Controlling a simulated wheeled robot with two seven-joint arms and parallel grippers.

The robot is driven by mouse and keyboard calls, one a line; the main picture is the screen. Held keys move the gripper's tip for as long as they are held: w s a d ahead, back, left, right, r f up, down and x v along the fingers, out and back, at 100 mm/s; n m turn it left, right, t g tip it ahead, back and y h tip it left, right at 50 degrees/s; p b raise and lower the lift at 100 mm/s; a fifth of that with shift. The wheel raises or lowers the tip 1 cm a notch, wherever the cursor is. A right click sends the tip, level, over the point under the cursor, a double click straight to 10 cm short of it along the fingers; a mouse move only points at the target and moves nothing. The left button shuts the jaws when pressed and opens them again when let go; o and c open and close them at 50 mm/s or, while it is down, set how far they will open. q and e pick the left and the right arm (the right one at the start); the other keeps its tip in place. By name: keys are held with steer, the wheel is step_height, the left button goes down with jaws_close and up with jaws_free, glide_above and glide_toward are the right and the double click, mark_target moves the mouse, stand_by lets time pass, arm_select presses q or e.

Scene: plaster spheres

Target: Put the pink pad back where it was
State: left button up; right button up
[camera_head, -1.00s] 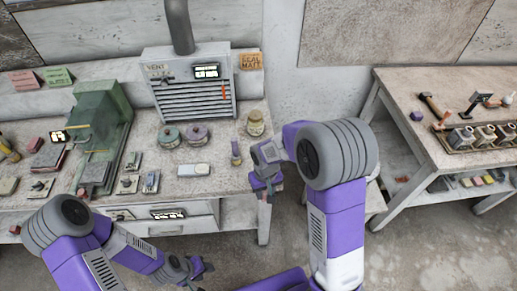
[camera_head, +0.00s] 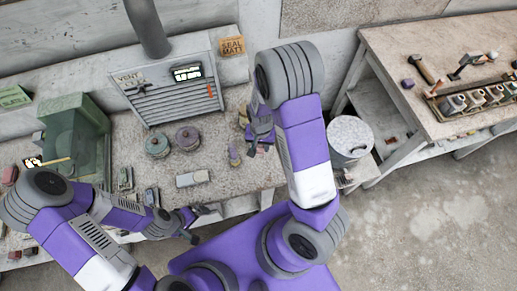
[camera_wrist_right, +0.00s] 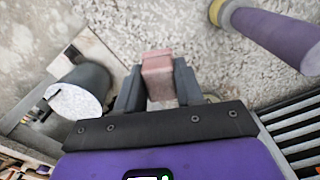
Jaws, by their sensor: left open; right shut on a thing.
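The pink pad (camera_wrist_right: 158,75) is a small pink block. In the right wrist view it sits between the two fingers of my right gripper (camera_wrist_right: 158,88), which is shut on it. In the head view my right gripper (camera_head: 262,140) is at the right end of the workbench (camera_head: 215,165), and the pad is mostly hidden there. Whether the pad touches the bench I cannot tell. My left gripper (camera_head: 190,226) is open and empty near the bench's front edge.
Two round tins (camera_head: 187,138) and a pale block (camera_head: 192,178) lie farther left. A grey bin (camera_head: 350,135) stands right of the bench.

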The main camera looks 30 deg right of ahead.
mark_target(260, 156)
step_height(260, 156, down, 5)
steer(key=shift+b, duration=0.3)
steer(key=shift+w+f, duration=0.1)
steer(key=shift+f, duration=0.2)
steer(key=shift+f, duration=0.15)
steer(key=o, duration=1.1)
